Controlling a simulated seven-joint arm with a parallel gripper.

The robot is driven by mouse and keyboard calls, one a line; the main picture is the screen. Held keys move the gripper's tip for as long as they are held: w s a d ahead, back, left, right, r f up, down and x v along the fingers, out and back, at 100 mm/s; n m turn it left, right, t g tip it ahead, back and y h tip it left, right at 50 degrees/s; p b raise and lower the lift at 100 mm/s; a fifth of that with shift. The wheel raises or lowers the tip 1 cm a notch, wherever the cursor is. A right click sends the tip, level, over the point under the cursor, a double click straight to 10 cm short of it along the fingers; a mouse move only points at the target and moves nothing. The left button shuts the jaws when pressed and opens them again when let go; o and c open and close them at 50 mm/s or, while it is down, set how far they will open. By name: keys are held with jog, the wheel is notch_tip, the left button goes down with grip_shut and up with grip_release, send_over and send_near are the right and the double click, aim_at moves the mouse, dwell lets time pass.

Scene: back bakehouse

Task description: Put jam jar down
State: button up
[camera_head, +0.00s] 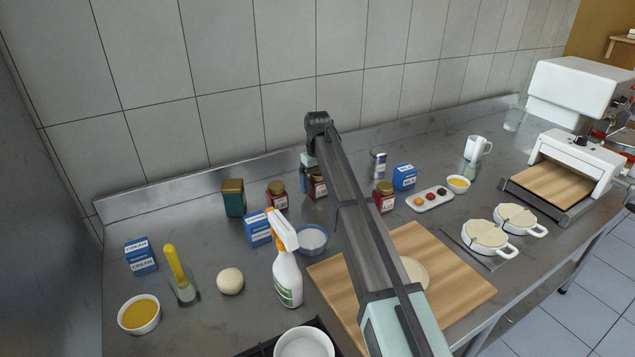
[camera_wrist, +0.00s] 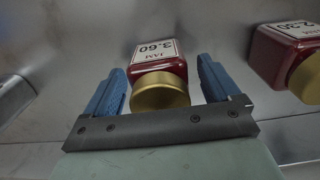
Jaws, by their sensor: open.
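A red jam jar (camera_head: 318,189) with a gold lid stands on the steel counter near the back, partly hidden by my arm. In the wrist view this jar (camera_wrist: 160,66), labelled JAM 3.60, sits between the two blue fingers of my gripper (camera_wrist: 162,72). The fingers are open, with a gap visible on each side of the jar. In the head view my gripper (camera_head: 307,178) is mostly hidden behind the arm. A second jam jar (camera_head: 277,196) stands to the left, also seen in the wrist view (camera_wrist: 282,57). A third jar (camera_head: 384,197) stands right of the arm.
A green tin (camera_head: 233,198), a blue box (camera_head: 258,228), a spray bottle (camera_head: 286,275) and a glass bowl (camera_head: 312,239) crowd the left side. A wooden board (camera_head: 455,290) lies in front under my arm. A white tray (camera_head: 430,199) is at right.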

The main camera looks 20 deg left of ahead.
jog(key=shift+r, duration=0.1)
notch_tip(320, 180, up, 12)
jog(key=shift+r, duration=0.1)
dwell(0.5)
dwell(1.6)
